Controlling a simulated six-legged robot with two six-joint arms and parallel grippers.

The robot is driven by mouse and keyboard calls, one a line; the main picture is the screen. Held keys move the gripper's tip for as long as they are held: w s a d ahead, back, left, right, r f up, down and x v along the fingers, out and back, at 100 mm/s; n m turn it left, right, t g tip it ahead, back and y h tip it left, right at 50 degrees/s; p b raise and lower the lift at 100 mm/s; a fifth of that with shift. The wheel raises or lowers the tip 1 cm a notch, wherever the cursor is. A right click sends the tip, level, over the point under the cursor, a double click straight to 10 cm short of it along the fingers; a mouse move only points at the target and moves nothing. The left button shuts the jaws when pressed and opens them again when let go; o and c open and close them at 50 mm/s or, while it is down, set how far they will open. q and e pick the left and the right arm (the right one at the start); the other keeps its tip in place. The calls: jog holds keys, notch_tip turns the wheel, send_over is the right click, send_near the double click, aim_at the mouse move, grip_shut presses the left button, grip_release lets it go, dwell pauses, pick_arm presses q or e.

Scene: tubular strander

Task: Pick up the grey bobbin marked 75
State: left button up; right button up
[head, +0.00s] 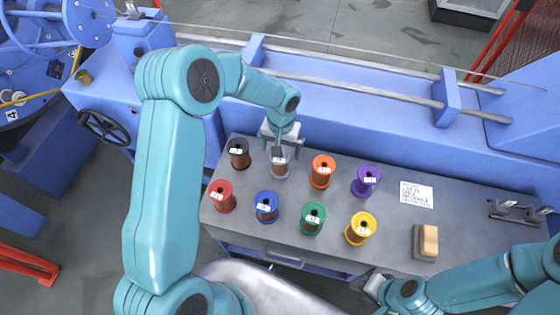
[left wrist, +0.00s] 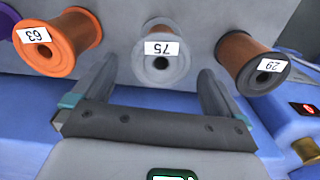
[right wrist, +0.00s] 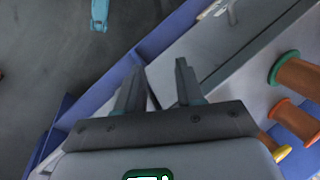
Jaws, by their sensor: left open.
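The grey bobbin marked 75 (left wrist: 161,68) stands on the grey bench top, centred ahead of my left gripper in the left wrist view. Its white label reads upside down there. In the head view the bobbin (head: 280,170) is partly hidden by my left gripper (head: 280,150), which is above and behind it. My left gripper (left wrist: 158,85) is open, with its fingers apart on either side of the bobbin's line and nothing between them. I cannot tell the exact gap to the bobbin. My right gripper (right wrist: 157,85) is open and empty, near the bench's front edge.
An orange bobbin marked 63 (left wrist: 60,42) and a black-flanged bobbin marked 29 (left wrist: 252,62) flank the grey one. Red (head: 222,197), blue (head: 266,207), green (head: 313,218), yellow (head: 360,229) and purple (head: 366,181) bobbins stand nearby. A paper sheet (head: 416,194) and block (head: 427,241) lie right.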

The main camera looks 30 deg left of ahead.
pick_arm(q)
jog(key=f, duration=0.3)
jog(key=f+p, duration=0.1)
jog(key=f, duration=0.1)
jog(key=shift+s+d+f, duration=0.1)
jog(key=shift+s+f, duration=0.25)
jog(key=shift+s, duration=0.05)
jog(key=c, duration=1.3)
